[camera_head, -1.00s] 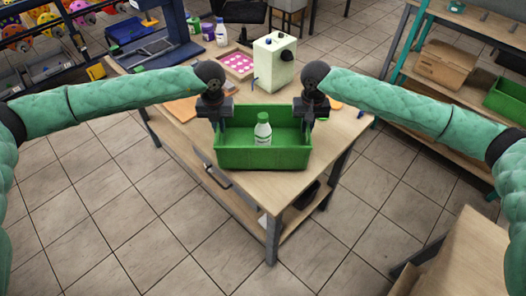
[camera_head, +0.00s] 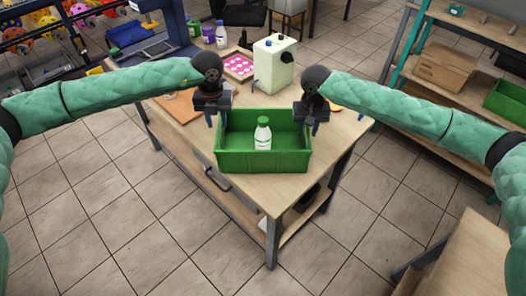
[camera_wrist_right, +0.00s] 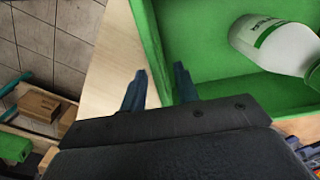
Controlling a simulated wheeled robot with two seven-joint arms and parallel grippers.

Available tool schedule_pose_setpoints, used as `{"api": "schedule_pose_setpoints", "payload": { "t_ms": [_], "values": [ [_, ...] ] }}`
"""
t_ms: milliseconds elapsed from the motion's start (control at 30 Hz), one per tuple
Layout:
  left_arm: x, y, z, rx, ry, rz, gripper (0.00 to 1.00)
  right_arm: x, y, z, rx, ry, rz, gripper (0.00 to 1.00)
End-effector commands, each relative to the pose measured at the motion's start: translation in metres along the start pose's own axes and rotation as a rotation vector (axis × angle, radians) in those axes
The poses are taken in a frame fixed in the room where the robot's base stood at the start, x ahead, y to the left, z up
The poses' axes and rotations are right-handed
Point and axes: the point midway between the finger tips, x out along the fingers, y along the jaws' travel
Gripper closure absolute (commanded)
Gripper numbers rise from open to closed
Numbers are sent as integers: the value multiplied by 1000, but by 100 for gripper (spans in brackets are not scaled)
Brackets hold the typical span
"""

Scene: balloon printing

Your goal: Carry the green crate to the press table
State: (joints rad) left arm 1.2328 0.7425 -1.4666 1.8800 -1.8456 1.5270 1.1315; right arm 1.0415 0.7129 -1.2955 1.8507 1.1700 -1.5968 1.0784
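The green crate (camera_head: 262,163) rests on the near corner of the wooden table (camera_head: 325,180). A white bottle with a green cap (camera_head: 263,136) stands inside it. My left gripper (camera_head: 214,119) is above and just outside the crate's left wall, its fingers apart and empty. My right gripper (camera_head: 308,127) is at the crate's right end, above the wall. In the right wrist view its two fingers (camera_wrist_right: 160,88) are spread, with the crate's wall (camera_wrist_right: 155,45) between or just beyond them; contact is not visible. The bottle also shows there (camera_wrist_right: 275,42).
On the same table are a pale box-shaped device (camera_head: 274,65), a tray of pink discs (camera_head: 239,67) and several bottles behind. A shelf with a cardboard box (camera_head: 445,68) and another green crate (camera_head: 506,100) stands at right. Another wooden surface (camera_head: 465,265) is at lower right.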

Motion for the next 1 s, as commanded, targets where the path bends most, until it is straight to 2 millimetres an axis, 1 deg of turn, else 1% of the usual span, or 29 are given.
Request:
{"api": "schedule_pose_setpoints", "payload": {
  "t_ms": [33,200,300,400,567,667,767,1000],
  "values": [
    [-11,0,0,0,-2,-2,69,0,0,0,0,0,0,69],
    [-42,0,0,-1,-1,0,69,0,0,0,0,0,0,69],
    [-58,0,0,-1,-1,-1,69,0,0,0,0,0,0,69],
    [-68,1,0,-1,0,1,69,0,0,0,0,0,0,69],
    [-76,1,0,-1,1,0,69,-1,0,0,0,0,0,69],
    [-78,1,0,-1,1,0,69,-7,0,0,0,0,0,69],
    [-78,1,0,-1,1,0,69,-19,0,0,-1,1,-1,69],
    [-77,1,0,-1,1,0,69,-65,0,-1,-1,2,-2,69]
  ]
}}
